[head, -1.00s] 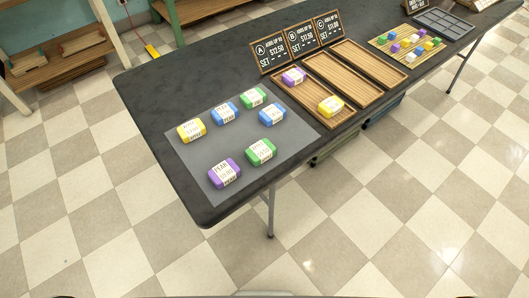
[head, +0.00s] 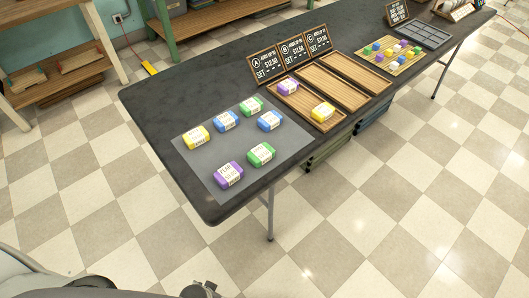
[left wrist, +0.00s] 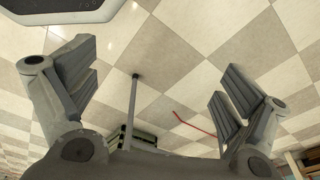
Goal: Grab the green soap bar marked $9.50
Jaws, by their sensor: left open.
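Two green soap bars with white labels lie on the grey mat (head: 200,168). One green bar (head: 252,106) is at the mat's back edge. The other green bar (head: 261,154) is at the front right, next to a purple bar. Their printed prices are too small to read surely, so I cannot tell which is marked $9.50. My left gripper (left wrist: 155,88) is open and empty in the left wrist view, above the floor. In the head view, part of my left arm shows at the bottom left, well short of the soaps. My right gripper is not in view.
The mat also holds a yellow bar (head: 196,137), two blue bars (head: 270,121) and a purple bar (head: 228,175). Tray A (head: 305,106) holds a purple and a yellow bar; the other two trays (head: 343,89) are empty. Signs (head: 291,56) stand behind. The dark table's (head: 150,105) left end is bare.

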